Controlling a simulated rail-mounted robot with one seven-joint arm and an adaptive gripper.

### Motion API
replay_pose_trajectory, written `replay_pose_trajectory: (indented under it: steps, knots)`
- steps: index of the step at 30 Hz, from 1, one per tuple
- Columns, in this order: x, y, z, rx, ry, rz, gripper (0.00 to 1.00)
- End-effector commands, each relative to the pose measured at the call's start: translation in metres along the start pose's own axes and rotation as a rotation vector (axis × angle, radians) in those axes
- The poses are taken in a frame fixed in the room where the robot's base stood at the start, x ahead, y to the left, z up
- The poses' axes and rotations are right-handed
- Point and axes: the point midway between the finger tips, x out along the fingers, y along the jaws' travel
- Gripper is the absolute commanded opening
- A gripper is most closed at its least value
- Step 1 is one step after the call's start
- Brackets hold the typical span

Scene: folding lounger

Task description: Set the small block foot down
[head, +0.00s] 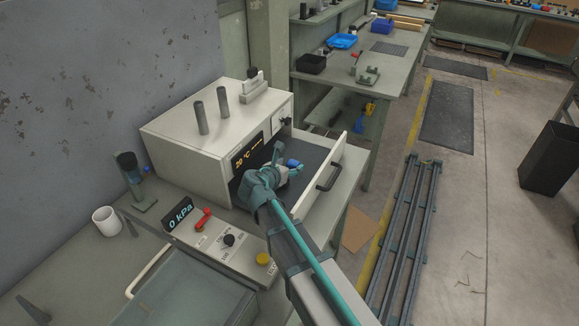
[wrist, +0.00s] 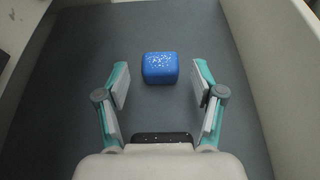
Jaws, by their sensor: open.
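The small block foot looks to be the blue block (wrist: 160,68) with white speckles, lying on the dark floor of an open drawer. In the wrist view my gripper (wrist: 161,88) is open, with one finger on each side and the block between and slightly ahead of the fingertips. Both fingers are apart from the block. The block's underside is hidden.
The drawer (head: 322,187) is pulled out of a white cabinet (head: 190,125) showing 20 °C. Its walls rise on both sides of my gripper. A control panel with a red lever (head: 203,218) and a white mug (head: 106,221) stand to the left on the bench.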

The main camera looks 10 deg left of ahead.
Motion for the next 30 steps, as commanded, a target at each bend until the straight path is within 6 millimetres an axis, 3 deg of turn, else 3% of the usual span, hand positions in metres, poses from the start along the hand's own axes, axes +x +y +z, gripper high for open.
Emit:
replay_pose_trajectory:
  steps: [12,18,30]
  knots:
    - [-0.077,-0.001,-0.002,0.000,0.000,0.003,0.68]
    - [-0.104,0.000,-0.001,0.000,0.000,0.003,0.68]
    - [-0.115,0.000,0.000,0.000,0.000,0.000,0.68]
